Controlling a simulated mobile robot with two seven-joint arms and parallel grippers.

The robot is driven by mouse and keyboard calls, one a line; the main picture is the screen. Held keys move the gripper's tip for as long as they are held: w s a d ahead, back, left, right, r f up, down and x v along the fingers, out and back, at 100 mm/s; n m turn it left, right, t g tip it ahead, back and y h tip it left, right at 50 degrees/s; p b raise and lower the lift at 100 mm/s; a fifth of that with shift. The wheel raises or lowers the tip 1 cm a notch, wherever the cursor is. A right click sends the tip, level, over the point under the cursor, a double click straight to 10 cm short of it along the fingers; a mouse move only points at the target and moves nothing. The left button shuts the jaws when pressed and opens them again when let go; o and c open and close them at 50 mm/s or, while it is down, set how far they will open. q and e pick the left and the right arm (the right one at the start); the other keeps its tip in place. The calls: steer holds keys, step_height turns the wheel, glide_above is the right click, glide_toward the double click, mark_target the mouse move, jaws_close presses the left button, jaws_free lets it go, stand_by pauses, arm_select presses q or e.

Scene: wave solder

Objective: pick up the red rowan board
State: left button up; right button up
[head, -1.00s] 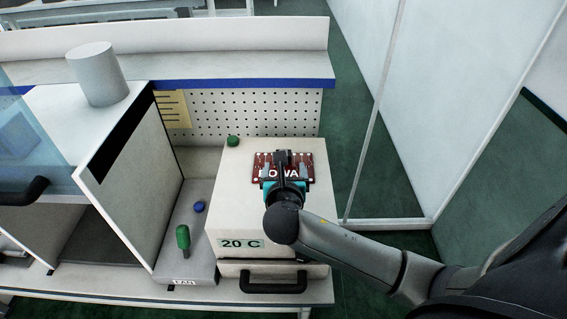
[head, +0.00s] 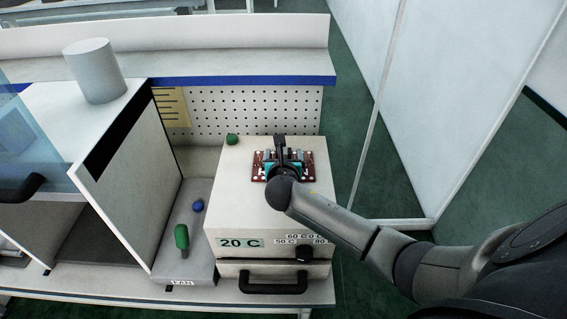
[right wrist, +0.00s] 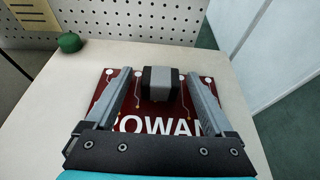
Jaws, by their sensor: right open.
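The red rowan board (head: 308,172) lies flat on top of the white box marked "20 C" (head: 222,190). In the right wrist view the board (right wrist: 150,112) shows white "ROWAN" lettering, partly covered by my gripper, and a grey and black block (right wrist: 160,84) on it. My right gripper (head: 281,145) is over the board. In the right wrist view its fingers (right wrist: 160,80) are open, one on each side of the block. I cannot tell whether they touch the board. My left gripper is not in view.
A green knob (head: 232,139) is on the box's back left corner. A dial (head: 304,253) and a black handle (head: 273,283) are on its front. A pegboard (head: 255,115) is behind.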

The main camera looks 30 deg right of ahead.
jaws_close()
stand_by(0.8)
